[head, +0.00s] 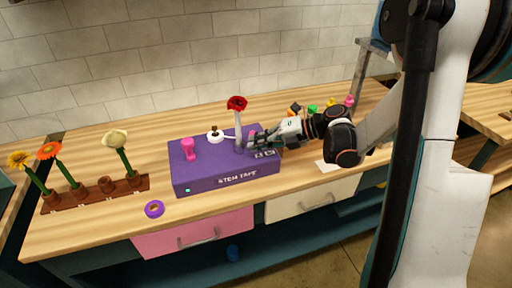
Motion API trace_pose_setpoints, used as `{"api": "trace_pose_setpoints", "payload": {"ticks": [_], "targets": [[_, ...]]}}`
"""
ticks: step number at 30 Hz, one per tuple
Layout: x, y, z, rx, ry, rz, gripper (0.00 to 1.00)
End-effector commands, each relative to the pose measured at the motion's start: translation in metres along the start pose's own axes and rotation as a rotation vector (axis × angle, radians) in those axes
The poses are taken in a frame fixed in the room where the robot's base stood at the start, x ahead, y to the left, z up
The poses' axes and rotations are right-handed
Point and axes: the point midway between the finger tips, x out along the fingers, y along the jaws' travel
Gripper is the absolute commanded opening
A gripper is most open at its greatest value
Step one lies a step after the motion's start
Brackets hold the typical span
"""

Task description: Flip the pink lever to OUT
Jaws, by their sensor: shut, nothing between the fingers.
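A purple box (225,180) marked "STEM TAPE" stands on the wooden counter. A pink piece (252,134) shows at the box's right end, partly hidden by my gripper; it looks like the lever, but its tilt cannot be made out. Two small pale labels (264,154) lie on the box top just in front of it, too small to read. My gripper (251,142) reaches in from the right, shut and empty, low over that end of the box. Whether it touches the pink piece cannot be told. A pink knob-like post (188,148) stands at the box's left.
A red flower (237,103) stands upright in the box, close left of my gripper. A purple tape ring (154,209) lies in front. A brown rack (96,193) with flowers stands left. Small coloured items (330,102) stand behind my arm.

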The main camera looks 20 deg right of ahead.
Motion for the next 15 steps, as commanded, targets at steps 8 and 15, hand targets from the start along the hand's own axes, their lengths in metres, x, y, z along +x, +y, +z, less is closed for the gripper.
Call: {"api": "trace_pose_setpoints", "payload": {"ticks": [8,15], "targets": [[-0.0002,0.0,-0.0001,0.0,0.0,0.001,0.0],[-0.0027,-0.0013,0.0012,0.019,-0.001,0.037,0.0]]}}
